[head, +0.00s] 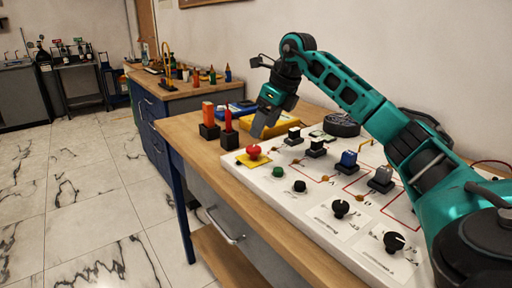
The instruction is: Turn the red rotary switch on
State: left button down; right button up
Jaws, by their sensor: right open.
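A red knob (253,151), the only red switch on the board, sits on a yellow square plate at the far left corner of the white panel (315,225). Its turn position is too small to tell. My right gripper (264,127) is open, reaching in from the right with its fingers pointing down. It hangs just above and behind the red knob in the picture, apart from it as far as I can see. My left gripper is not in view.
The panel also carries a green button (278,171), two black knobs (341,208) (394,242) and several block-like switches. Red and orange upright pieces (208,115) in black holders stand left of the panel. A yellow case (270,122) lies behind. Floor at left is clear.

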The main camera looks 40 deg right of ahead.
aim_at(254, 148)
jog(key=b+x, duration=0.1)
jog(key=x, duration=0.6)
jog(key=c, duration=1)
